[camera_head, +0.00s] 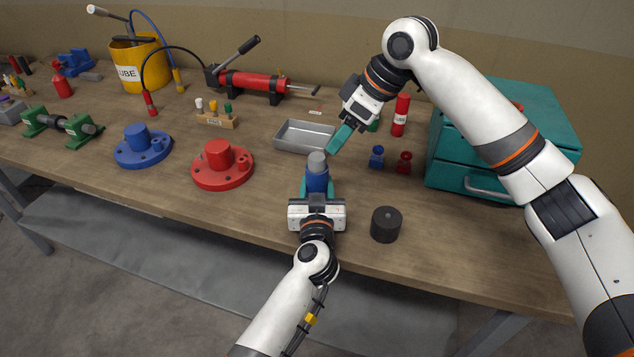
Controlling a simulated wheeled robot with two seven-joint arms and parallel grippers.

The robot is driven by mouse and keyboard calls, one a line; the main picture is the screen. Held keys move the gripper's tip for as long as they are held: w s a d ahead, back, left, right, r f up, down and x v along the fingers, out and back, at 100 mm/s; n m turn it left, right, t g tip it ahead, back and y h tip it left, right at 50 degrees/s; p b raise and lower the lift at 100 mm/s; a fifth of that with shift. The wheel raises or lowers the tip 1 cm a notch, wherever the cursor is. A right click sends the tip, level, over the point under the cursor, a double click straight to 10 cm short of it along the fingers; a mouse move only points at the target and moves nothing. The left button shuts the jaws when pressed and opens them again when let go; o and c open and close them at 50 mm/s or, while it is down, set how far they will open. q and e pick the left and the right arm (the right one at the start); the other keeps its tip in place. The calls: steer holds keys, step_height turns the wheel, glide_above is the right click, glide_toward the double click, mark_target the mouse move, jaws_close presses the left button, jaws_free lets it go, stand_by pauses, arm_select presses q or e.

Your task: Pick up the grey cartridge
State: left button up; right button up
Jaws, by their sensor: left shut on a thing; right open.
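My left gripper (317,188) is at the front middle of the table, its teal fingers shut on the sides of an upright blue cylinder (317,178). The cylinder has a narrower grey top (317,158); I cannot tell whether this is the grey cartridge. My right gripper (338,140) hangs above and behind it, pointing down-left near the metal tray. It is open, with nothing seen between its fingers. A small grey cylinder (91,77) lies at the back left, far from both grippers. A dark cylinder (386,224) stands right of my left gripper.
A metal tray (280,138) lies behind the held cylinder. Red (222,166) and blue (141,147) flanges stand left. Small blue (377,157) and red (404,162) pieces, a red cartridge (401,115) and a teal drawer box (452,158) are right.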

mark_target(318, 157)
step_height(318, 157, up, 4)
steer(key=s+a+m+t+h, duration=0.2)
steer(key=a+m+h, duration=0.1)
steer(key=m, duration=0.5)
steer(key=x, duration=1.1)
steer(key=shift+d+f, duration=0.1)
steer(key=shift+f, duration=0.25)
steer(key=shift+c, duration=0.6)
jaws_close()
